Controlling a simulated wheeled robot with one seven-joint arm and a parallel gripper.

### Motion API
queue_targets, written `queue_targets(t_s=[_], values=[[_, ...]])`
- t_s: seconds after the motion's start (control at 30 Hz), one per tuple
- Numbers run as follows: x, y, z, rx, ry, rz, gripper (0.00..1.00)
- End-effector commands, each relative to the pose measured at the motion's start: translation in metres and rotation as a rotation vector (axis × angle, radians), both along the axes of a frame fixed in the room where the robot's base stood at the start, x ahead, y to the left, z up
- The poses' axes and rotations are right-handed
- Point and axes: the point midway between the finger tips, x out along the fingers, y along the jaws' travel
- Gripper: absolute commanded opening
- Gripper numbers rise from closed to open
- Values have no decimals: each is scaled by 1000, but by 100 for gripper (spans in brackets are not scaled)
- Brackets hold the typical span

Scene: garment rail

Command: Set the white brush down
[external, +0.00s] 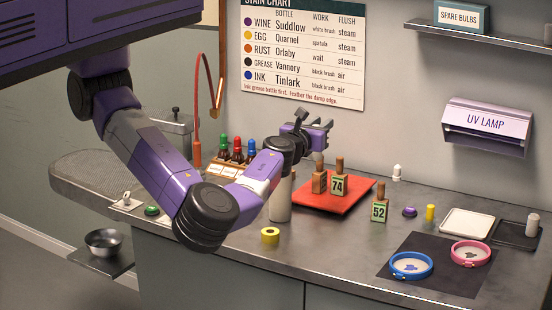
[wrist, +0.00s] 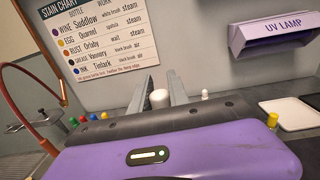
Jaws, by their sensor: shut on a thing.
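My gripper (external: 318,133) is raised above the back of the counter, over the red mat. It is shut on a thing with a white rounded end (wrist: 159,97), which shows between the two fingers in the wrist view. This fits the white brush, but its bristles and full shape are hidden. In the external view a pale bit of it (external: 318,157) shows just under the fingers, close above the wooden-handled blocks. The held thing appears clear of the counter.
Wooden-handled blocks (external: 338,184) tagged 74 and 52 stand on and beside the red mat (external: 356,207). A pale canister (external: 281,198) and yellow roll (external: 270,236) stand nearby. At right are a white tray (external: 467,223), a dark tray (external: 512,236) and two hoops on a black mat (external: 425,283).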

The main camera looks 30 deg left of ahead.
Motion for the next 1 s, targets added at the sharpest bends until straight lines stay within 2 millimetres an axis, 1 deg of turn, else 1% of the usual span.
queue_targets(t_s=[0.4, 0.53, 0.63, 0.87, 1.0], values=[[0, -1, -99, 8, 1, -5, 0], [0, -1, -127, 6, 1, -5, 0], [0, 0, -144, 4, 1, -3, 0], [0, 0, -162, 2, 2, -2, 0], [0, 0, -182, 3, 2, -3, 0]])
